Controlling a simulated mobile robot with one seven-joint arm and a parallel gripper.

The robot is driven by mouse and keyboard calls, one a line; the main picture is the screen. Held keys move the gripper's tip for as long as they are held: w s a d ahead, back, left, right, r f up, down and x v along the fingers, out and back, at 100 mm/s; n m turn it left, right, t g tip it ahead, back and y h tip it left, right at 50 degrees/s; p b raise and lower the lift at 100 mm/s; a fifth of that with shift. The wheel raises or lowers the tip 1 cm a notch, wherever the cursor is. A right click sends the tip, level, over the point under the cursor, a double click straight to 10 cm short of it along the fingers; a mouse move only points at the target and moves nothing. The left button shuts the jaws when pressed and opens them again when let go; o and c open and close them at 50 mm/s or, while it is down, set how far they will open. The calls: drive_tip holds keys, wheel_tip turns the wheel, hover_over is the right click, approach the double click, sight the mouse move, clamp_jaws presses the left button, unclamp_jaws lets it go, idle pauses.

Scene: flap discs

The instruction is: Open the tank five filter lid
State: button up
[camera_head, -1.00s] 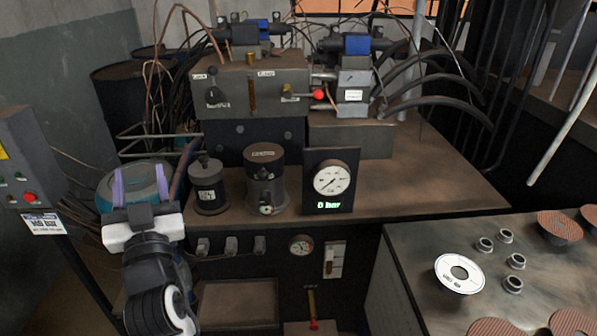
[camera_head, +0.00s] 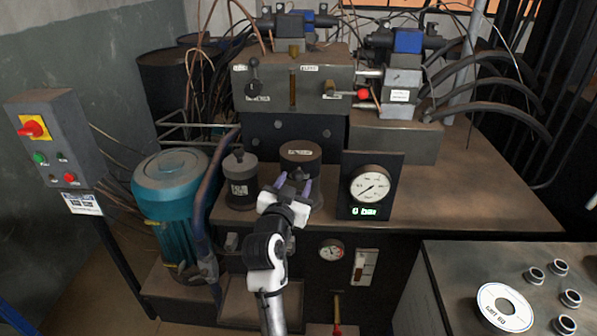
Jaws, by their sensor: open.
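A dark cylindrical canister (camera_head: 300,153) with a labelled flat top stands on the bench, left of the pressure gauge. The label is too small to read, so I cannot tell for certain that this is the tank five filter lid. A smaller dark canister (camera_head: 239,190) with a knob on top and a pale label stands to its left. My gripper (camera_head: 294,184) is open, its purple fingers pointing at the front of the larger canister. It hides the canister's lower front. I cannot tell whether the fingers touch it.
A gauge panel (camera_head: 371,186) reading 0 bar stands close right of the larger canister. A valve block (camera_head: 292,80) with levers rises behind. A teal motor (camera_head: 172,170) and a control box (camera_head: 50,140) are at the left. The bench's right part (camera_head: 470,195) is clear.

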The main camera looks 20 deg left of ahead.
sight(296, 179)
drive_tip(key=shift+w+a, duration=0.15)
drive_tip(key=shift+w, duration=1.75)
drive_tip(key=shift+p, duration=0.3)
clamp_jaws()
